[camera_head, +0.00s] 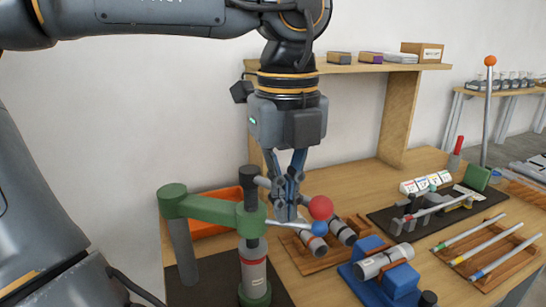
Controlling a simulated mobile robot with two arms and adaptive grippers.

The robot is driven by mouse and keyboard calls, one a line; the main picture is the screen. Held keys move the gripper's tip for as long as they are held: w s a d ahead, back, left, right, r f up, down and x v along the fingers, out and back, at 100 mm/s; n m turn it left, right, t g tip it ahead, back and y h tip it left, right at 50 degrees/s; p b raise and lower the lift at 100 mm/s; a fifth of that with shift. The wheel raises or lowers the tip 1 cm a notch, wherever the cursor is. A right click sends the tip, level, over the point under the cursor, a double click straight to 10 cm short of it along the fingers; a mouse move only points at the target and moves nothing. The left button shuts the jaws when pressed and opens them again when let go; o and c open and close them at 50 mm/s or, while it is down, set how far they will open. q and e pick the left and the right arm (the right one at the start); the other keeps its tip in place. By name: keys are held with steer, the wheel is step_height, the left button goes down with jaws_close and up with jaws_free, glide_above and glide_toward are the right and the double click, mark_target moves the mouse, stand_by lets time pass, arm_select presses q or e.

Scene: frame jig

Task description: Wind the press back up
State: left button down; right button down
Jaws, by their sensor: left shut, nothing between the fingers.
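The press (205,207) stands at the front left of the bench, with a green arm and a dark upright ram. A pale lever (285,225) runs from its head to the right and ends in a blue ball (319,228). A red ball (320,207) shows just above the blue one; what it is fixed to is partly hidden. My left gripper (287,212) points down beside the press head, close to the lever. Its fingers are together and empty. I cannot tell whether they touch the lever. My right gripper is not in view.
A blue block (372,245) with a metal cylinder (383,261) stands right of the press. Wooden trays hold cylinders (341,231) and pens (480,248). An orange bin (212,212) sits behind the press. A wooden shelf (350,68) stands above the bench.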

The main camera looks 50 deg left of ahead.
arm_select(q)
steer(key=w, duration=0.4)
steer(key=shift+a+p, duration=0.1)
steer(key=shift+p, duration=0.25)
steer(key=w+a, duration=0.1)
steer(key=w+a+p, duration=0.1)
steer(key=w, duration=0.1)
steer(key=shift+w, duration=0.3)
